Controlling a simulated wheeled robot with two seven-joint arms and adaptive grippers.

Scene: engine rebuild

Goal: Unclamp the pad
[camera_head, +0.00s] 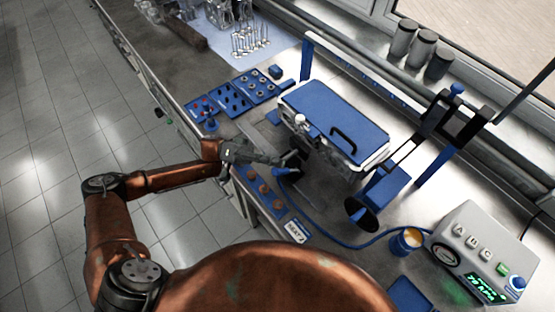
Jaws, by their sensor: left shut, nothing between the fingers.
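The blue pad (338,108) with a black handle lies flat on top of the pale engine block (357,172). A white knob (300,119) stands at the pad's left front edge; I cannot tell if it is part of a clamp. My left gripper (295,160) is shut and empty, low at the block's front left side, below the pad. A small blue piece (286,171) is just beside its fingers; I cannot tell whether they touch. My right gripper is not in view.
A blue post (306,60) stands behind the block, with a dark frame (462,122) to the right. A blue hose (345,244) runs along the bench toward a control box (482,250). Blue parts trays (230,98) lie at the left. Canisters (421,49) line the back.

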